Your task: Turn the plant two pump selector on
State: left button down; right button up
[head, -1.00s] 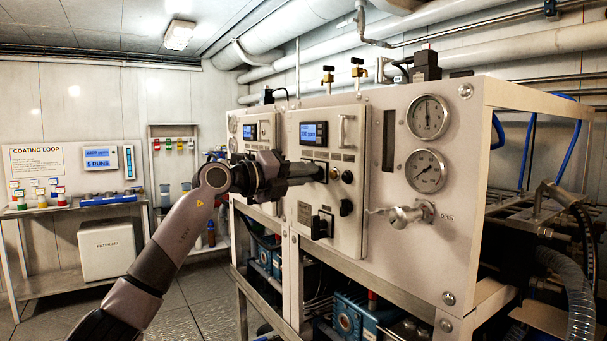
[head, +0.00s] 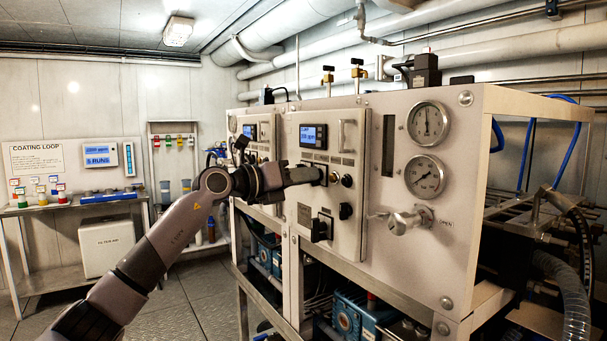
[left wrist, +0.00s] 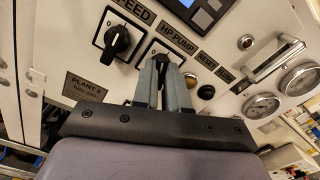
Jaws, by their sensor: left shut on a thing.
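The plant two panel (head: 290,185) is the nearer of two pale control panels on the rack, with a lit display (head: 313,135). Its "PLANT 2" plate (left wrist: 88,86) shows in the left wrist view. The black selector (left wrist: 173,57) labelled HP PUMP sits between the fingertips of my left gripper (left wrist: 167,64), which is shut on it. The head view also shows my left gripper (head: 320,175) at the panel, hiding most of that selector. The black FEED selector (left wrist: 117,41) is beside it, apart from the fingers. My right gripper is not in view.
A panel handle (head: 347,135), lower black knobs (head: 320,229), two round gauges (head: 427,122) and a metal valve handle (head: 403,220) stand out right of or below the gripper. A shelf (head: 80,208) is at the far left. Floor is clear between.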

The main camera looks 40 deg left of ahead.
pick_arm(q)
jog(key=m, duration=0.4)
jog(key=shift+m, duration=0.4)
dwell(0.4)
jog(key=c, duration=1.2)
grip_release()
jog(key=shift+o, duration=0.2)
jog(key=shift+s+a, duration=0.1)
jog(key=shift+s, duration=0.05)
jog(key=b+v, duration=0.2)
jog(key=v, duration=0.5)
